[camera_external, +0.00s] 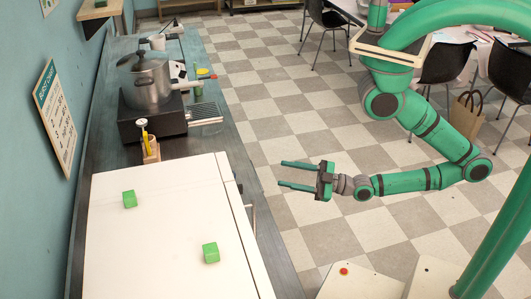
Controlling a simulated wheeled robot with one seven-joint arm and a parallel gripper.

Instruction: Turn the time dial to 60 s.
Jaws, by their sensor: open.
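My gripper (282,173) is open and empty, its two green fingers apart and pointing left. It hangs over the checkered floor, to the right of the counter, touching nothing. I cannot make out a time dial or any time marking in this view. A large white box-like unit (150,240) stands in the near part of the counter, with a handle (250,218) on its right side. Most of its front face is turned away from the camera, so any dial there is hidden.
Chairs (326,24) stand at the back. Floor around my gripper is clear.

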